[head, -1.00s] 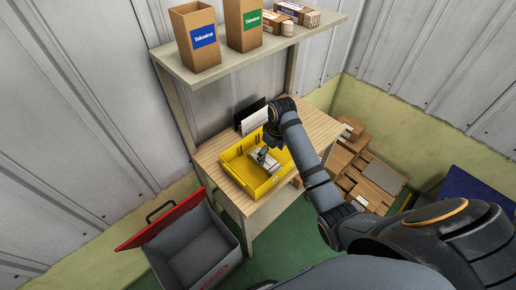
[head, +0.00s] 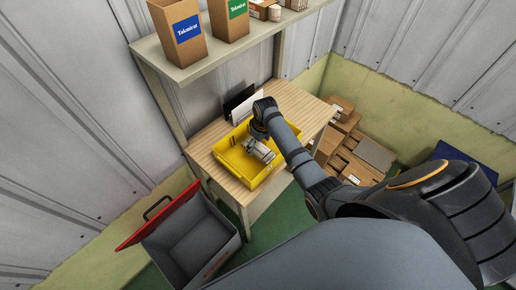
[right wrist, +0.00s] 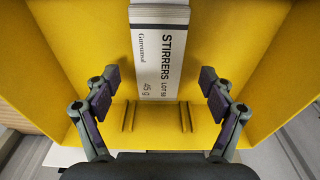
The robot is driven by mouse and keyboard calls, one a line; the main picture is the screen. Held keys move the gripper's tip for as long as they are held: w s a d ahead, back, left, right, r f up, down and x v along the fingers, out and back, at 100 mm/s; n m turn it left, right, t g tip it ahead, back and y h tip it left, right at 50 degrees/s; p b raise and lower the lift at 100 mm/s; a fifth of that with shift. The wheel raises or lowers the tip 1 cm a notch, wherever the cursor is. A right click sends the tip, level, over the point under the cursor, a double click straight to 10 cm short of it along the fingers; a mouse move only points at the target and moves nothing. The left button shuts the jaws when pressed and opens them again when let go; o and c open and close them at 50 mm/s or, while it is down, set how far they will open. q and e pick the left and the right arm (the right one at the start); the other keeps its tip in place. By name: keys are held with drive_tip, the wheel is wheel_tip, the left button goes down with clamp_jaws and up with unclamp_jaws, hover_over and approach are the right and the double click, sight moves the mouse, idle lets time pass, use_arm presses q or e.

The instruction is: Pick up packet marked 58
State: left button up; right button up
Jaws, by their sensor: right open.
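A white packet (right wrist: 159,55) lies in the yellow tray (right wrist: 60,45), at the top middle of the right wrist view. It is printed "STIRRERS" with a small lot number that looks like 58, and "45 g". More packet edges show under or behind it. My right gripper (right wrist: 160,93) is open, with one finger on each side of the packet's near end, apart from it. In the head view my right gripper (head: 260,147) is over the yellow tray (head: 232,165) and partly hides what is in it. My left gripper is not in view.
The tray stands on a wooden table (head: 292,105), with a dark and white upright item (head: 241,102) behind it. A shelf (head: 195,65) with cardboard boxes hangs above. A grey bin with a red lid (head: 160,216) stands at left. Several cartons (head: 350,160) are stacked at right.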

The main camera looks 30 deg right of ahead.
sight(258, 150)
wheel_tip(258, 150, down, 2)
drive_tip(key=shift+w+f, duration=0.1)
drive_tip(key=shift+w, duration=0.05)
drive_tip(key=shift+f, duration=0.3)
drive_tip(key=c, duration=1.2)
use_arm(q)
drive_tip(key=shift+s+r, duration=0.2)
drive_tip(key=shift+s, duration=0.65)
use_arm(e)
drive_tip(key=shift+c, duration=0.2)
